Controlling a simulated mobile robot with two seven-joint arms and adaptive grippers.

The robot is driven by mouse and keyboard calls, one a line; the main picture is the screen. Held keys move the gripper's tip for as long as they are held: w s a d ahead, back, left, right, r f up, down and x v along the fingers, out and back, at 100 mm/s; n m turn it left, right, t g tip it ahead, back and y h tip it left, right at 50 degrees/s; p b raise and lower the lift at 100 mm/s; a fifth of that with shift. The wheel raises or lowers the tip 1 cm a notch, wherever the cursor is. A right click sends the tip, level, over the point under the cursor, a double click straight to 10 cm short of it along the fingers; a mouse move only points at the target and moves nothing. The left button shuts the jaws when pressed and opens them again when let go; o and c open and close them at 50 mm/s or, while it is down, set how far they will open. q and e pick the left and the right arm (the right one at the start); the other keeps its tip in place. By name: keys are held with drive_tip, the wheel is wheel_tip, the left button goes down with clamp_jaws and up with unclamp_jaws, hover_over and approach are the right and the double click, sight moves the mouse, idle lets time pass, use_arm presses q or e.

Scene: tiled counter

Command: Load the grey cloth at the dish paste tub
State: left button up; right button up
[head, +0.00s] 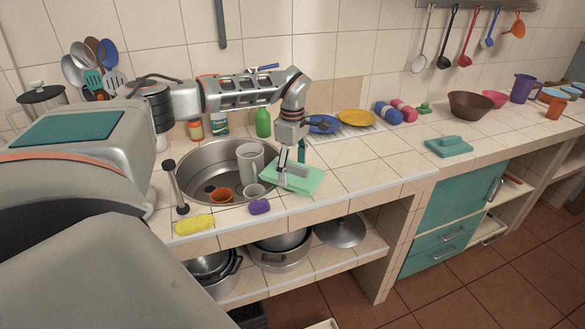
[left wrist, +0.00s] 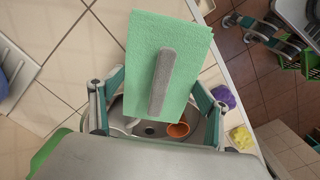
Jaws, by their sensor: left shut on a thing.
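My left gripper (head: 294,161) points down at the right edge of the sink. It is shut on a pale green, flat cloth (head: 311,182) with a grey strip (head: 297,170) across its upper face. I cannot tell whether the cloth touches the counter. No all-grey cloth shows. An orange-lidded jar (head: 195,130) and a teal jar (head: 220,126) stand behind the sink; which is the dish paste tub is unclear. My right gripper is out of view.
The sink (head: 190,165) holds a tall grey cup (head: 250,162), an orange cup (head: 221,195) and a small grey cup (head: 254,191). Yellow (head: 195,224) and purple (head: 259,207) sponges lie at the front edge. A green bottle (head: 263,122) stands behind.

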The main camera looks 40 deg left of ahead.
sight(293, 165)
use_arm(q)
drive_tip(key=shift+r, duration=3.45)
